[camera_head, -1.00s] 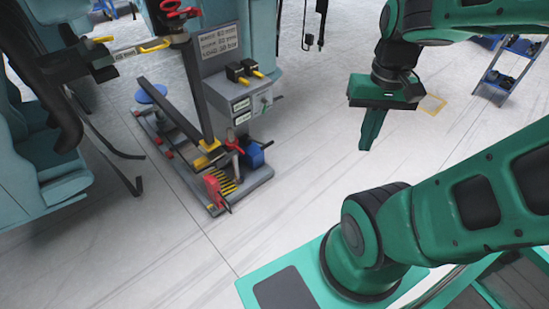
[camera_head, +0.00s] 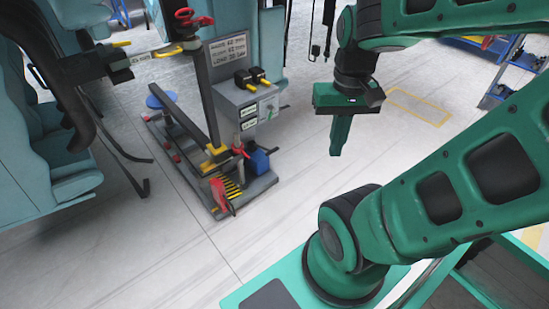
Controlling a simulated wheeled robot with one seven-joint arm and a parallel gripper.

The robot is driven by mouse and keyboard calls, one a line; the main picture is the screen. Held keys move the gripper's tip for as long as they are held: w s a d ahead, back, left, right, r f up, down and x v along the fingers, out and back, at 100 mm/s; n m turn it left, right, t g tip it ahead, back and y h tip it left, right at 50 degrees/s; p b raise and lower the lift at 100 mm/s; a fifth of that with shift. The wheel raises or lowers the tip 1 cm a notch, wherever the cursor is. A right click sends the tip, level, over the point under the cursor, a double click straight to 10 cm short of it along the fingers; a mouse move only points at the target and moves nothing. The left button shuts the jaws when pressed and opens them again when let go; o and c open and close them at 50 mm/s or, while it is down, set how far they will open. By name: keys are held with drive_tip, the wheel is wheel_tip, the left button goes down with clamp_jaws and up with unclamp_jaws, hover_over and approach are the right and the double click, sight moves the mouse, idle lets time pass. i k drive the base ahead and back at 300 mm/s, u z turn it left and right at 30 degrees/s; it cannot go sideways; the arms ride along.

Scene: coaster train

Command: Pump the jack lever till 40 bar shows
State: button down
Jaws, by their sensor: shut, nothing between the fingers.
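A grey stand (camera_head: 262,183) on the floor left of centre carries the jack parts. A red lever-like part (camera_head: 220,194) rises at its front end beside a yellow-and-black striped patch. I cannot tell for sure which is the jack lever. A grey control box (camera_head: 246,105) stands behind them; no pressure reading is legible. My gripper (camera_head: 336,152) is shut and empty, pointing down in the air right of the stand, apart from it.
A dark post (camera_head: 205,95) with a red knob (camera_head: 186,17) rises from the stand. A slanted dark beam (camera_head: 182,118) lies left of it. Teal seats (camera_head: 60,165) are at the left. A blue shelf rack (camera_head: 505,75) is at the far right. The floor in front is clear.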

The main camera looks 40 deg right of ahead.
sight(270, 152)
drive_tip(key=u, duration=0.05)
drive_tip(key=i, duration=1)
drive_tip(key=z, duration=0.05)
